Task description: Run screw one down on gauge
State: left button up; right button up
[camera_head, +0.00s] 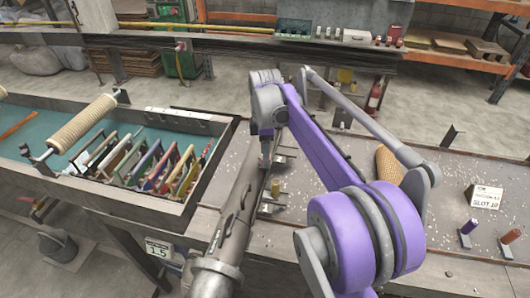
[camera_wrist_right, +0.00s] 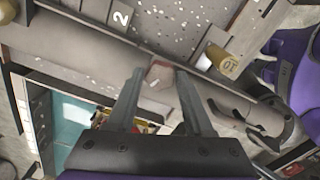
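My right gripper (camera_wrist_right: 160,72) points down over a long grey bar in the right wrist view. Its fingers are apart, with a small reddish-brown hexagonal head (camera_wrist_right: 158,74) between or just beyond the tips. I cannot tell whether they touch it, or whether it is screw one. In the head view the right gripper (camera_head: 268,155) is small, at the far end of the grey bar (camera_head: 238,205). A small sign (camera_head: 158,248) reading about 1.5 hangs on the bench front; I cannot tell if it is the gauge. My left gripper is not in view.
A tray (camera_head: 205,178) at left holds a mesh-wrapped roll (camera_head: 82,123) and several coloured-handled tools. A yellow cylinder (camera_head: 275,187) stands right of the bar. A slot sign (camera_head: 486,196) and purple (camera_head: 469,227) and orange (camera_head: 511,236) pegs are at right. My purple arm crosses the middle.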

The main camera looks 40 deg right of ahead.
grip_shut()
